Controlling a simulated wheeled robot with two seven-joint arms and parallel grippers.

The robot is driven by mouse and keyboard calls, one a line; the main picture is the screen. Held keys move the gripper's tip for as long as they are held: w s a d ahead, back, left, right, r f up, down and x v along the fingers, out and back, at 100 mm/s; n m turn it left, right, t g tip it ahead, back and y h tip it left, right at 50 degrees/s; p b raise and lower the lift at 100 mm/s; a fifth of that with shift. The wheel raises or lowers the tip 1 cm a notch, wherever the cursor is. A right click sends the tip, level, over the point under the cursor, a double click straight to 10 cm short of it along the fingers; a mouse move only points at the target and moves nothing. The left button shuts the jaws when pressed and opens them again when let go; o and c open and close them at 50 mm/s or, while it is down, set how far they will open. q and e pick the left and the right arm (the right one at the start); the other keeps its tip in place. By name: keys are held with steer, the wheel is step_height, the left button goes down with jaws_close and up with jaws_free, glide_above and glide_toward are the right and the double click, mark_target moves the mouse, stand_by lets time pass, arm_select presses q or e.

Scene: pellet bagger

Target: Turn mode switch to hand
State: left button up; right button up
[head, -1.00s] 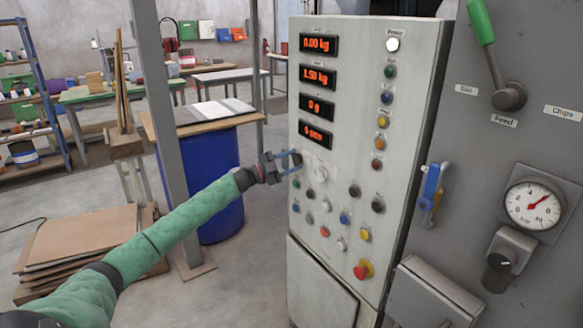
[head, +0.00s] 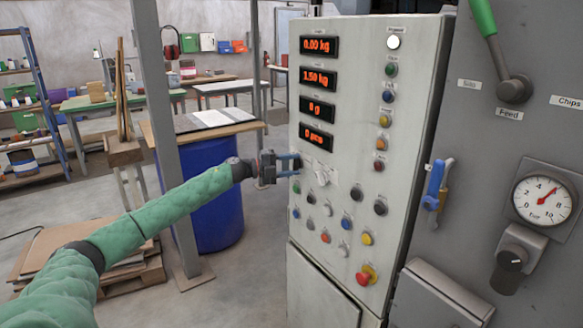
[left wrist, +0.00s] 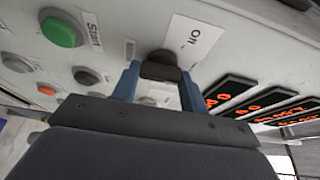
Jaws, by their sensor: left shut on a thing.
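My left gripper (head: 290,166) reaches the left edge of the grey control panel (head: 355,110), just below the displays. In the left wrist view, its two blue fingers (left wrist: 158,82) are shut on a dark switch knob (left wrist: 160,66), one on each side. A white label (left wrist: 192,40) by the knob reads "On"; any other lettering is hard to make out. In the head view the knob is hidden by the fingers, and its pointing direction cannot be told. My right gripper is not in view.
Several red displays (head: 318,77) stand above the gripper. A red emergency button (head: 366,275) is lower down. A blue drum (head: 212,190) and a post stand left.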

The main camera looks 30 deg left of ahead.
arm_select(q)
steer(key=shift+f, duration=0.15)
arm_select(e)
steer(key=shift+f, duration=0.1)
arm_select(q)
steer(key=o, duration=1)
steer(key=b+v, duration=0.2)
steer(key=v, duration=0.5)
steer(key=shift+s+a+b, duration=0.3)
steer(key=shift+b, duration=0.05)
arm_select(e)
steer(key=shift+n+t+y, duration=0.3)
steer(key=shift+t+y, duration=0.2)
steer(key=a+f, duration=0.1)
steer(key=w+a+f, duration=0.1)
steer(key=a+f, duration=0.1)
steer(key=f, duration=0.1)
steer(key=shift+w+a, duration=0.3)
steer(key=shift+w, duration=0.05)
